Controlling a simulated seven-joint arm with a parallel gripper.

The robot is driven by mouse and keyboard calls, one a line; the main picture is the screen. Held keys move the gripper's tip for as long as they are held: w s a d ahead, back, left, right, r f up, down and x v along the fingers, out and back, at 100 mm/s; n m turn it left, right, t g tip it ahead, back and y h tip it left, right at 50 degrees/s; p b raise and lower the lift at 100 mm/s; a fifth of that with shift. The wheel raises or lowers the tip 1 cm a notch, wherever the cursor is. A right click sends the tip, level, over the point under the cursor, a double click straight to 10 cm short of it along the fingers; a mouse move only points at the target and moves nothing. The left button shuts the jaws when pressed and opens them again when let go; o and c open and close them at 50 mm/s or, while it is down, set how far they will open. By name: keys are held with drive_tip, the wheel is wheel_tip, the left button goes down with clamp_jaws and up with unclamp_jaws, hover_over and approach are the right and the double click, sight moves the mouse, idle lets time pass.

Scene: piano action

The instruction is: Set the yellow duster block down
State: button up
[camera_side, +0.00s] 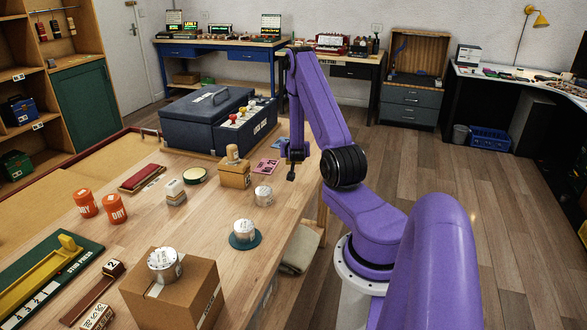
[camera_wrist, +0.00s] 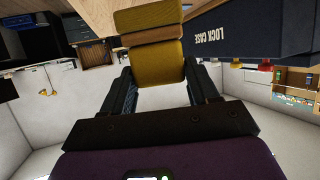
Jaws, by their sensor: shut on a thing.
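The yellow duster block (camera_wrist: 160,68) shows in the wrist view, with a brown band across it and a yellow part beyond. My gripper (camera_wrist: 160,76) is shut on it, with one dark finger on each side. In the side view my gripper (camera_side: 291,172) is near the table's far right edge, right of the pink cards and in front of the dark blue case. I cannot make out the block there, nor tell from these views whether it touches the table.
The dark blue lock case (camera_side: 207,115) stands behind; it also fills the upper right of the wrist view (camera_wrist: 240,35). Bare wooden tabletop (camera_side: 205,225) lies nearer the camera.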

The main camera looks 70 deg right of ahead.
drive_tip(key=shift+f, duration=2.95)
drive_tip(key=shift+f, duration=0.15)
drive_tip(key=o, duration=1.1)
drive_tip(key=shift+a+r, duration=0.1)
drive_tip(key=shift+r, duration=0.1)
drive_tip(key=shift+v, duration=5.8)
drive_tip(key=shift+a, duration=0.1)
